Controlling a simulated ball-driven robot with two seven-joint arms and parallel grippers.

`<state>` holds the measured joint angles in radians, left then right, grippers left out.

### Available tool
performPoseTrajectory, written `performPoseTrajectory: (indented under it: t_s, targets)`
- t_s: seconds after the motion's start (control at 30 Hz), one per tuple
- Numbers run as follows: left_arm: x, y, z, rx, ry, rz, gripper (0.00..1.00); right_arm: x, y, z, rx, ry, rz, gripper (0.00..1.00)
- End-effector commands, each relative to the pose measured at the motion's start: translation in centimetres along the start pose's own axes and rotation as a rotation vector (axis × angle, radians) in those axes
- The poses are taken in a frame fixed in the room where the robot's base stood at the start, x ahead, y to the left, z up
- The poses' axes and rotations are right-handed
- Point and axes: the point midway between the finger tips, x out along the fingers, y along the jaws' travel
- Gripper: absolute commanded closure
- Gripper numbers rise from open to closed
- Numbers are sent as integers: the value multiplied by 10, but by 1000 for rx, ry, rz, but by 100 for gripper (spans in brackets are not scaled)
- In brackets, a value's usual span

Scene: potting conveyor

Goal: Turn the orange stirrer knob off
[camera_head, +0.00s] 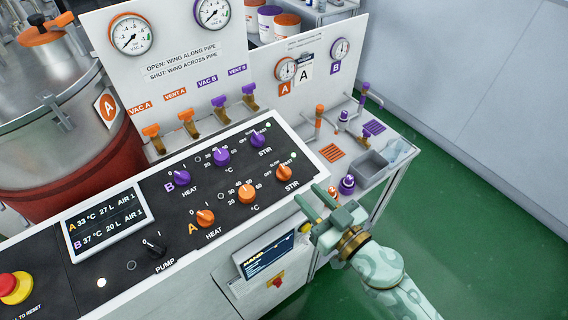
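The orange stirrer knob (283,173) sits at the right end of the lower, orange row on the black control panel, above the word STIR. SLOW and FAST are printed around it, and a small lit lamp is just above it. Its exact pointer direction is too small to tell. My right gripper (314,200) is right of and below the knob, off the panel's right edge and apart from the knob. Its two pale green fingers point up-left with a gap between them, and nothing shows held. My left gripper is not in view.
Beside it are the orange temperature knob (247,194) and heat knob (205,218); purple knobs (222,157) stand in the row behind. A black pump knob (154,248) and red stop button (14,287) are left. A tablet (268,254) hangs below. Green floor lies right.

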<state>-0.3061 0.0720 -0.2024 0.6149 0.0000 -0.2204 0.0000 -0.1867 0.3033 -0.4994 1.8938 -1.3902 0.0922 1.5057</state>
Motion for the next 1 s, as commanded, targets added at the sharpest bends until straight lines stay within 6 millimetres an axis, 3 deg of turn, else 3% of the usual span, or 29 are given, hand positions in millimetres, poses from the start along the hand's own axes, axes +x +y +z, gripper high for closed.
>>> performPoseTrajectory:
  t_s: [0.2,0.4,0.6,0.83,0.93,0.97,1.0]
  targets:
    - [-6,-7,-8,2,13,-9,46,57,0,-1,-1,2,0,69]
    - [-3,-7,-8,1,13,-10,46,90,0,1,-1,1,1,69]
    - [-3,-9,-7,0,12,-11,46,102,0,1,1,-1,1,69]
    - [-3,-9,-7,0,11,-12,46,103,0,1,1,-1,1,69]
    - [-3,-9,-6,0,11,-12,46,103,0,1,1,-1,1,94]
    - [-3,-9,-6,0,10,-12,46,103,0,1,1,-1,1,100]
    - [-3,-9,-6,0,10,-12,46,103,0,1,1,-1,1,100]
